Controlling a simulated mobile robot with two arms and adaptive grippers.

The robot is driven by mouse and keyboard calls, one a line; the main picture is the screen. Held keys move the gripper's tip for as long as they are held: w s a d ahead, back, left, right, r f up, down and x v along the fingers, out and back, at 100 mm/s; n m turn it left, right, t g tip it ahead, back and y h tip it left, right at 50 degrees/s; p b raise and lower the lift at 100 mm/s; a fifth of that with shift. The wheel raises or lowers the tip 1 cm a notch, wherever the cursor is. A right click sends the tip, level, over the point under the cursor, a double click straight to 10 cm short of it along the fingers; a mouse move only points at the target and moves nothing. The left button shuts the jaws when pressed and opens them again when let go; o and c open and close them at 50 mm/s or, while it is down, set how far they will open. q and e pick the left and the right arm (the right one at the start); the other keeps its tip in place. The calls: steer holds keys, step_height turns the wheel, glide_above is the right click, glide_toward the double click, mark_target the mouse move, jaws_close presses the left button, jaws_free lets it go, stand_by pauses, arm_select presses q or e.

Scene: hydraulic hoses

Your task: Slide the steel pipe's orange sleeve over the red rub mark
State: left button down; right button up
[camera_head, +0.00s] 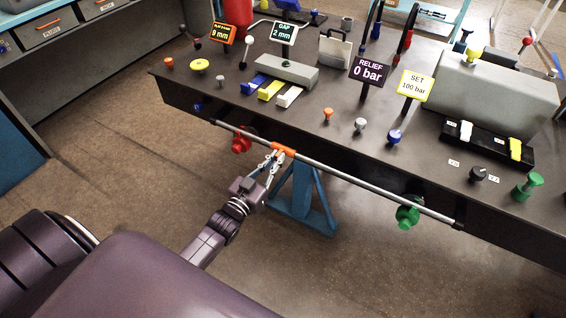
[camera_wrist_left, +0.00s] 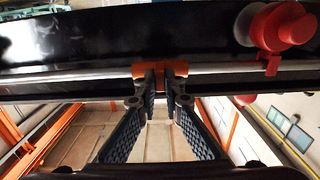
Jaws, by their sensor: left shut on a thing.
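The steel pipe (camera_head: 350,177) runs along the front of the dark bench, from upper left to lower right. Its orange sleeve (camera_head: 284,150) sits on the left part of the pipe, and shows in the left wrist view (camera_wrist_left: 160,68). My left gripper (camera_head: 274,159) reaches up from below and is shut on the sleeve; its fingertips (camera_wrist_left: 168,80) hide part of it. I cannot make out a red rub mark clearly. In the left wrist view a small red piece (camera_wrist_left: 270,62) overlaps the pipe right of the sleeve; I cannot tell what it is. My right gripper is not in view.
A red knob (camera_head: 240,145) stands near the pipe left of the sleeve, and a green knob (camera_head: 407,215) near its right end. A blue stand (camera_head: 302,200) is under the bench. The pipe between sleeve and green knob looks clear.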

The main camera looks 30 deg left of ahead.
arm_select(q)
steer(key=c, duration=2)
jaws_free()
steer(key=shift+c, duration=0.2)
steer(key=shift+s, duration=0.15)
steer(key=s, duration=1.1)
steer(key=shift+s+a, duration=0.2)
steer(key=shift+s, duration=0.2)
